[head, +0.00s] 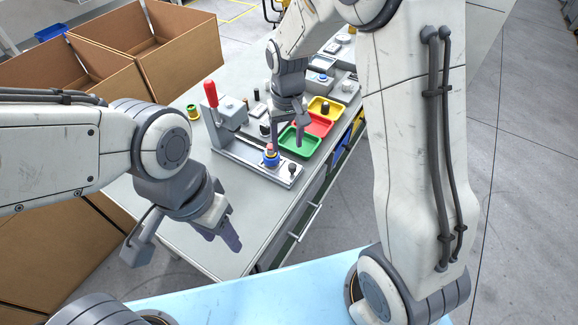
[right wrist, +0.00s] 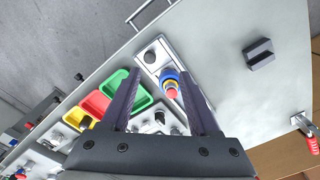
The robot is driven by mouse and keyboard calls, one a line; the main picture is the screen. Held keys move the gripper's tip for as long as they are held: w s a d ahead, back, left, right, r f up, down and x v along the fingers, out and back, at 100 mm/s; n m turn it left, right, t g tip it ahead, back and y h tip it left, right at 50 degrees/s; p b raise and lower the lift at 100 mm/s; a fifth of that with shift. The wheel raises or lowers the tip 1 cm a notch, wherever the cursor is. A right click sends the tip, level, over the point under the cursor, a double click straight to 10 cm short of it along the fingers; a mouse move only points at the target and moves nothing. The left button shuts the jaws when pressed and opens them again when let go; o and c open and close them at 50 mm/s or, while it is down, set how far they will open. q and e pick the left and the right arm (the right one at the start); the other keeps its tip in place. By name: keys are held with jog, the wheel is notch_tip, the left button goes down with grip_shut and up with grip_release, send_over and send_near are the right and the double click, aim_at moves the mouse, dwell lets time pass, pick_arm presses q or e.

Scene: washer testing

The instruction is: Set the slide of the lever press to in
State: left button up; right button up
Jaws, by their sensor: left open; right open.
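The lever press (head: 229,112) stands on the grey table with its red lever handle (head: 211,93) upright. Its long base (head: 245,157) runs toward the table's right edge, with a black knob (head: 292,168) at the near end. A blue, yellow and red stacked piece (head: 270,154) sits near that end of the base, out from under the press head. My right gripper (head: 287,140) is open above the base; in the right wrist view the stacked piece (right wrist: 170,86) shows between its fingers (right wrist: 160,76), with contact unclear. My left gripper (head: 185,243) is open and empty near the table's front left.
Green (head: 299,141), red (head: 316,124) and yellow (head: 325,107) trays lie beside the press. In the right wrist view, a dark block (right wrist: 259,54) and a red-handled fixture (right wrist: 312,145) sit on the table.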

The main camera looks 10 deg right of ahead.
aim_at(292, 165)
jog(key=w+d+f, duration=0.1)
jog(key=d+f, duration=0.1)
jog(key=shift+w+f+m, duration=0.3)
jog(key=shift+w+f, duration=0.05)
jog(key=shift+f, duration=0.05)
notch_tip(292, 165, down, 10)
jog(key=shift+a+r+p, duration=0.1)
jog(key=shift+p, duration=0.2)
grip_shut()
dwell(1.1)
